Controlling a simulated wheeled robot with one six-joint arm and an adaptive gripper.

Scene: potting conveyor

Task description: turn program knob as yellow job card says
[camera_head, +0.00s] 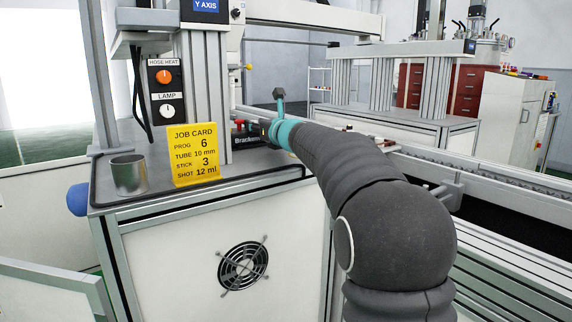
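The yellow job card (194,155) stands on the bench top at the left. It reads PROG 6, TUBE 10 mm, STICK 3, SHOT 12 ml. No knob labelled as the program knob shows. An orange knob (164,77) labelled HOSE HEAT and a white knob (168,111) labelled LAMP sit on a black panel on the post above the card. My dark arm reaches from the lower right toward the machine, right of the card. Its far end has a teal ring.
A metal cup (129,175) stands left of the card. A grey post (219,90) rises behind it. A conveyor rail (430,165) runs to the right. A fan grille (243,266) is on the cabinet front.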

